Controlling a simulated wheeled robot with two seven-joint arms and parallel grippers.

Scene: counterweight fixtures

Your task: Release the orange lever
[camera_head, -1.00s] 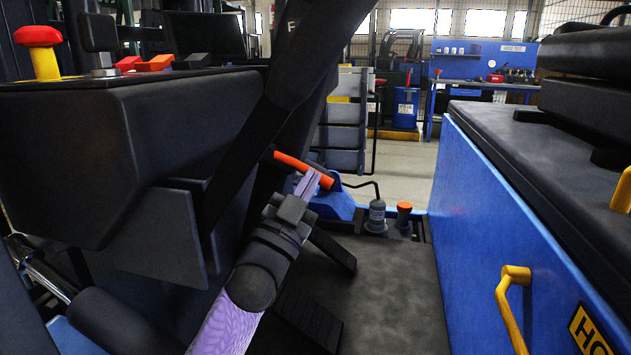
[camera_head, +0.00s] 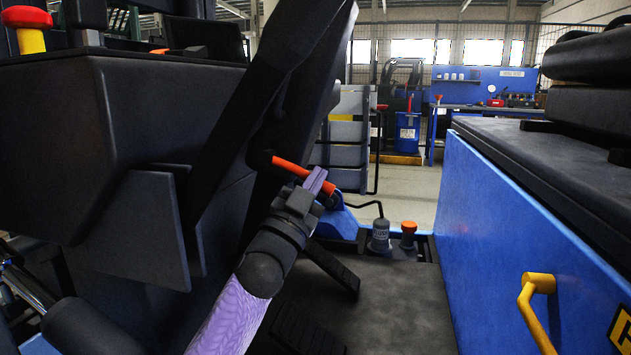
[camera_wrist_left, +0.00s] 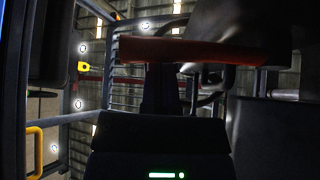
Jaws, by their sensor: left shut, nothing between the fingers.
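The orange lever (camera_head: 297,170) is a slim bar beside the dark steering column, sloping down to the right toward a blue base (camera_head: 338,220). My left gripper (camera_head: 317,180) is shut and empty, with its purple fingertips right at the lever's lower part. In the left wrist view the lever (camera_wrist_left: 190,51) lies across the picture just past the fingertips. I cannot tell whether they touch. My right gripper is in neither view.
A dark console (camera_head: 120,140) and column stand close on the left. A blue housing (camera_head: 520,220) with a yellow handle (camera_head: 535,290) stands on the right. Pedals (camera_head: 330,268) lie below my gripper. A grey bottle and orange-topped knob (camera_head: 408,229) stand behind. The dark floor between is clear.

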